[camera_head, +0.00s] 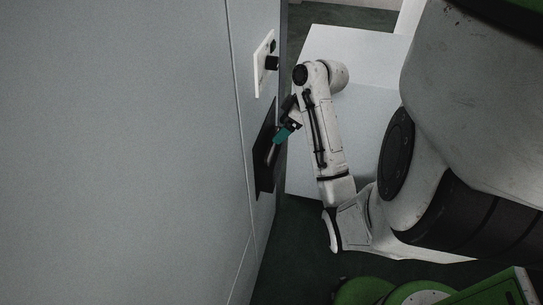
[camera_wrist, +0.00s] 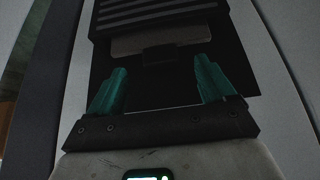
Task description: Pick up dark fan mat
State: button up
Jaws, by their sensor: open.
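The dark fan mat appears to be the upright black panel (camera_head: 264,176) on the grey wall face in the head view. In the wrist view its dark surface (camera_wrist: 243,75) fills the middle, with a ribbed slatted part (camera_wrist: 155,14) at the top. A small dark block (camera_wrist: 158,58) sticks out below a paler flat strip (camera_wrist: 195,39). My gripper (camera_head: 271,154) is at the panel in the head view. In the wrist view my gripper (camera_wrist: 163,78) is open, its teal fingers apart on either side below the block. I cannot tell whether they touch the panel.
A white plate with dark knobs (camera_head: 263,64) is on the wall above the panel. The grey wall (camera_head: 120,150) fills the left. A white box-like surface (camera_head: 365,115) lies behind my arm. Green and white round objects (camera_head: 365,292) are at the bottom. Dark floor shows between.

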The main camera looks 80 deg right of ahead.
aim_at(272, 152)
jog(key=shift+x, duration=2.25)
jog(key=shift+w, duration=0.1)
jog(key=c, duration=1.4)
jog(key=shift+r, duration=0.15)
